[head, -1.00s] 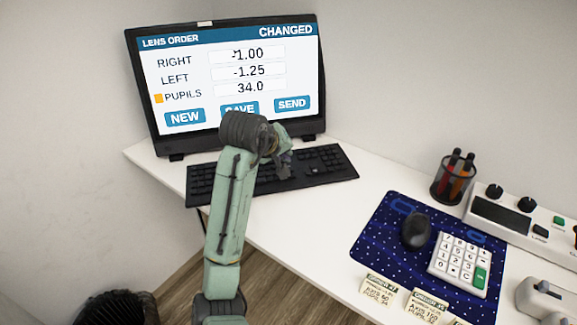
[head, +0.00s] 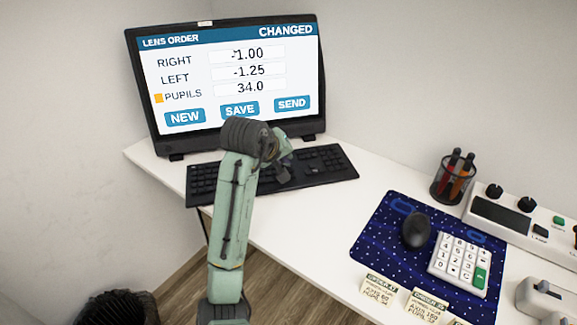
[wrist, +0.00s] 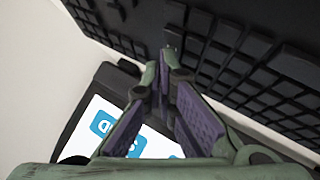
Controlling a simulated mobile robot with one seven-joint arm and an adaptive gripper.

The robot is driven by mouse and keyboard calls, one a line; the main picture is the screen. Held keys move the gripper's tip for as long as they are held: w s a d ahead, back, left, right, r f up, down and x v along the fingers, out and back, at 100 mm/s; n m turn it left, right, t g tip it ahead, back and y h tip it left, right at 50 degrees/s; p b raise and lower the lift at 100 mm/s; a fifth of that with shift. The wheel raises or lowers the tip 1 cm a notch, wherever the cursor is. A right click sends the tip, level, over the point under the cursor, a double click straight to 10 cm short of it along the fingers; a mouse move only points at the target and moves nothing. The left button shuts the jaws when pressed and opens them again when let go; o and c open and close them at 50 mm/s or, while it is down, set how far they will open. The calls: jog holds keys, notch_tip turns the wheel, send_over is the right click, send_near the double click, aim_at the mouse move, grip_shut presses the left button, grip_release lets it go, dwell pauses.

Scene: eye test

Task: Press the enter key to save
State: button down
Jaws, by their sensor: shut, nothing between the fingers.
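The black keyboard (head: 325,165) lies on the desk in front of the monitor (head: 233,80). The screen reads LENS ORDER and CHANGED, with NEW, SAVE and SEND buttons. My gripper (head: 284,174) is over the right half of the keyboard and hides some keys. In the wrist view my gripper (wrist: 165,78) is shut and empty, its tips close to the keys of the keyboard (wrist: 235,65). I cannot tell whether the tips touch a key. The enter key cannot be picked out; its label is not readable.
A blue mat (head: 375,248) holds a black mouse (head: 416,230) and a white keypad (head: 459,262) with a green key. A pen cup (head: 452,183) and a control panel (head: 510,219) stand to the right. Small cards (head: 427,305) stand at the front edge. Desk between keyboard and mat is clear.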

jog(key=shift+f, duration=0.3)
jog(key=shift+r, duration=0.1)
dwell(0.4)
jog(key=shift+r+p, duration=0.85)
jog(key=shift+p, duration=0.15)
notch_tip(320, 180, up, 5)
jog(key=p, duration=0.5)
dwell(0.4)
